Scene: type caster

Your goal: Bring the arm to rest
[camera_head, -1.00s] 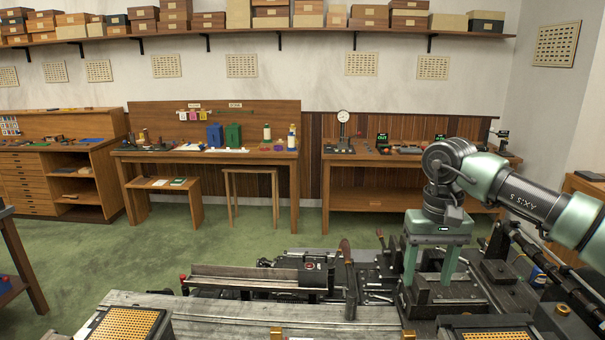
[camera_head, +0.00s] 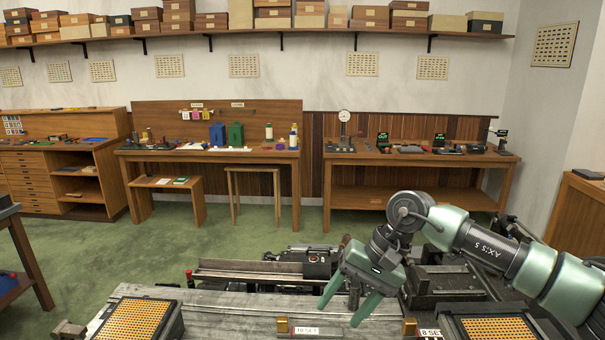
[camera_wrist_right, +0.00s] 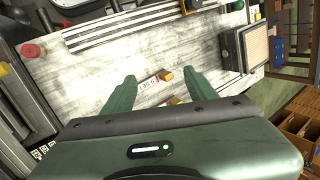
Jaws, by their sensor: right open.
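My right arm comes in from the right in the head view, with green and dark links. My right gripper (camera_head: 343,305) hangs tilted above the grey bench top (camera_head: 240,312), its two green fingers spread apart with nothing between them. In the right wrist view the same open gripper (camera_wrist_right: 157,92) shows both fingers over the worn pale bench surface. A small white label (camera_wrist_right: 148,84) and brass-coloured blocks (camera_wrist_right: 165,75) lie beyond and between the fingers in that view. My left gripper is not in view.
Perforated yellow trays stand at the left (camera_head: 135,322) and right (camera_head: 497,328) of the bench. Dark machine parts (camera_head: 265,268) lie along its far side. A wooden table with a dial gauge (camera_head: 344,128) stands beyond. Green floor (camera_head: 120,255) is clear between.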

